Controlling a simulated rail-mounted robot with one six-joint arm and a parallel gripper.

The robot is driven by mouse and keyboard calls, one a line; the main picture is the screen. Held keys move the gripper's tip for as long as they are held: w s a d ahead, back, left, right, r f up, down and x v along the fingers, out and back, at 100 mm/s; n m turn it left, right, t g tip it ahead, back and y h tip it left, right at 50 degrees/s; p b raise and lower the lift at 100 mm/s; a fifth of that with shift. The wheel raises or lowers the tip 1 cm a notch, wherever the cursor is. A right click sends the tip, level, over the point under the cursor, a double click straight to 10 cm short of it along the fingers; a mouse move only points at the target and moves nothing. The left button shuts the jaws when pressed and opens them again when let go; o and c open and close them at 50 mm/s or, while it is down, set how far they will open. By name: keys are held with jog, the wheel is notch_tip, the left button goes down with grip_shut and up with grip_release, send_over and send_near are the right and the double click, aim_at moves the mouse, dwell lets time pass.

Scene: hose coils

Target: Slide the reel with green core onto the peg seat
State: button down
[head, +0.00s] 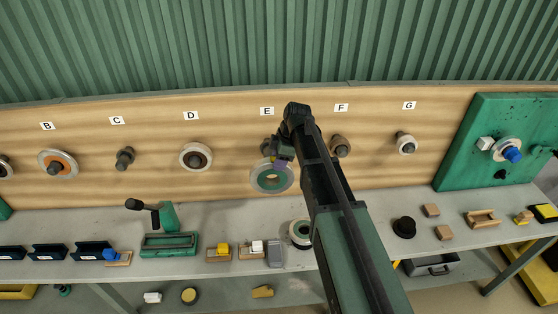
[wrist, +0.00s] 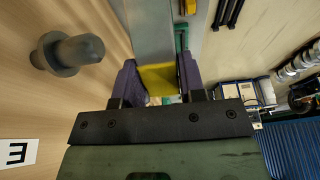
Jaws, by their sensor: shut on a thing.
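The reel with green core (head: 271,179) is a pale ring with a green band around a hole. My gripper (head: 283,157) is shut on its upper edge and holds it off the bench in front of the board, below label E. In the wrist view, the purple fingers of my gripper (wrist: 155,82) have a yellow piece between them, and a grey band, probably the reel edge-on (wrist: 150,30), runs up from it. A bare grey peg (wrist: 75,52) beside label E stands apart from the reel. In the head view this peg (head: 266,147) is partly hidden by my gripper.
Peg C (head: 125,158) and peg F (head: 340,146) look bare. Another reel (head: 299,233) is on the bench (head: 345,219), partly behind my arm. A green panel (head: 464,160) is at right.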

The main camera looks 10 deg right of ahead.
jog(key=shift+w, duration=0.15)
jog(key=shift+w+d, duration=0.15)
jog(key=shift+w, duration=1)
jog(key=shift+w+d, duration=0.15)
jog(key=shift+w, duration=1)
jog(key=shift+w, duration=0.15)
jog(key=shift+w+d, duration=0.2)
jog(key=shift+w, duration=1)
jog(key=shift+w+d, duration=0.15)
jog(key=shift+w, duration=1)
jog(key=shift+w, duration=0.15)
jog(key=shift+w+d, duration=0.2)
jog(key=shift+w, duration=0.85)
jog(key=c, duration=0.6)
grip_release()
